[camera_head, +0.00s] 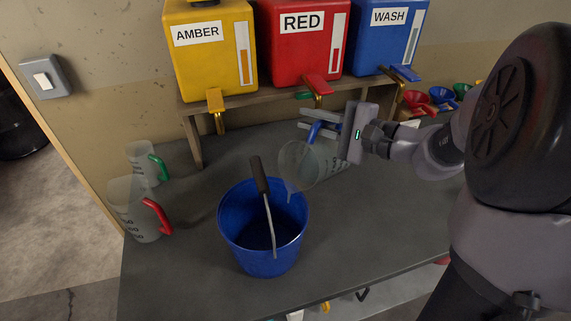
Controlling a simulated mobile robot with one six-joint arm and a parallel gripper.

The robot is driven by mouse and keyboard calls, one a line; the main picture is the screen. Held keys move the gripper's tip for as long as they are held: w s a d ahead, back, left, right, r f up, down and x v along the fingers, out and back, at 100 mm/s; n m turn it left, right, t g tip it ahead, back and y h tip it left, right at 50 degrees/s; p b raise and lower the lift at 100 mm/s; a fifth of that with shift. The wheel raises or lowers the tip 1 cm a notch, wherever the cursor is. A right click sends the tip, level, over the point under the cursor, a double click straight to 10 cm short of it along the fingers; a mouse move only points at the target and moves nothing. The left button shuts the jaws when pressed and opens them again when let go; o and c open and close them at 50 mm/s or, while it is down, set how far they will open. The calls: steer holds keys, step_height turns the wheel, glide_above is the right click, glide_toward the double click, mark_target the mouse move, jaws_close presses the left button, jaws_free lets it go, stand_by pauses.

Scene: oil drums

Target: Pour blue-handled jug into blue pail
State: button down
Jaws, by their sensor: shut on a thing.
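The blue-handled jug (300,165) is clear and tilted on its side, with its open mouth facing left toward the pail. My gripper (322,128) is shut on its blue handle and holds it above the bench, at the upper right of the pail. The blue pail (246,248) stands upright on the bench. A stirring tool with a dark handle (260,175) leans in the pail, its shaft running down inside. The jug's spout is near the pail's right rim. I cannot tell whether any liquid is in the jug or flowing; the pail's bottom looks dark.
A red-handled jug (138,212) and a green-handled jug (143,166) stand at the left. Amber (209,65), red (300,55) and blue WASH (386,45) drums sit on a raised shelf (193,142) behind. Red (415,98) and blue funnels (441,95) are at right. The front bench is clear.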

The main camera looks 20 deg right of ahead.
steer(key=shift+s+a+r+n, duration=0.25)
steer(key=shift+a+r+n, duration=0.1)
steer(key=shift+a+n, duration=0.05)
stand_by(1.2)
steer(key=shift+s+a+r+n+h+b, duration=0.15)
steer(key=shift+s+a+r+n+b, duration=0.15)
steer(key=shift+s+a+b, duration=0.3)
steer(key=shift+s+a+r+n+h+b, duration=0.15)
steer(key=shift+s+a+n+b, duration=0.25)
steer(key=shift+a+b, duration=0.4)
stand_by(1.3)
steer(key=shift+a+r, duration=0.1)
